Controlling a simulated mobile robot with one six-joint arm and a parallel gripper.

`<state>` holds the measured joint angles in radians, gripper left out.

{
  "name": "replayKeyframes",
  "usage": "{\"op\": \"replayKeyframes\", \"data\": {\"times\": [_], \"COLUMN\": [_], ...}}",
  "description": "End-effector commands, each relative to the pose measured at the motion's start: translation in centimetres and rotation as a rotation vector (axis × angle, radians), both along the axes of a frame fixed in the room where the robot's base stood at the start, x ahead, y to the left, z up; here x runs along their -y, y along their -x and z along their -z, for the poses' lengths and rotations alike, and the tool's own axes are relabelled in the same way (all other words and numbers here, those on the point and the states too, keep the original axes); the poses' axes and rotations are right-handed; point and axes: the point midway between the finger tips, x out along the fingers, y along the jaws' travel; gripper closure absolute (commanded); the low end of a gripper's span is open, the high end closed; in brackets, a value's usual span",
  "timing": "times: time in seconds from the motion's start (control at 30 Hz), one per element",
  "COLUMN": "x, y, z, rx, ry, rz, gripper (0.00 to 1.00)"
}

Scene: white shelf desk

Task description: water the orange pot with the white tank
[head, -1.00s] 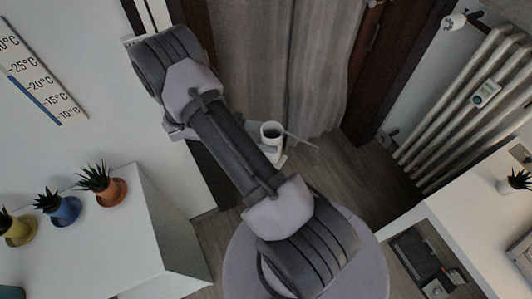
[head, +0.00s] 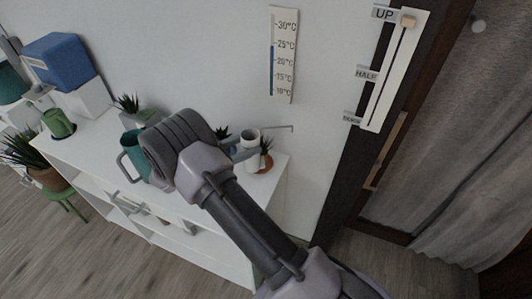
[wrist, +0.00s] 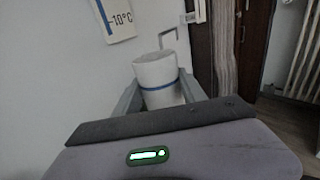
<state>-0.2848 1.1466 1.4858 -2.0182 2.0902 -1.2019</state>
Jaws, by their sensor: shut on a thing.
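The white tank (head: 250,137), a cup-shaped can with a thin bent spout pointing right, is held in my gripper (head: 242,152). In the wrist view the white tank (wrist: 156,72) shows a blue band and sits between the two fingers, looking nearly upright. The orange pot (head: 265,164) with its small spiky plant stands near the right end of the white shelf desk (head: 222,262). In the head view the tank overlaps the pot's left side, with the spout passing above its plant. The wrist view does not show the pot.
A blue pot (head: 232,150) is partly hidden left of the tank. A teal can (head: 130,150) stands left of my arm. A slider panel (head: 395,70) is on the wall.

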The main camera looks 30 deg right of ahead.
Motion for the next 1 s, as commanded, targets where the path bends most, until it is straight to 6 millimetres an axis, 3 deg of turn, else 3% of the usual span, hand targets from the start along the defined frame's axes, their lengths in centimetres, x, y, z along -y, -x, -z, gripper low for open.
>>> {"op": "replayKeyframes", "data": {"times": [0.47,0.87,1.0], "x": [-0.7,0.1,0.0], "y": [-0.3,-0.9,-0.9], "z": [-0.3,3.3,3.5], "rx": [-0.001,-0.163,-0.165], "ry": [0.001,-0.241,-0.241], "rz": [-0.015,-0.011,-0.012], "gripper": [1.00,1.00,1.00]}}
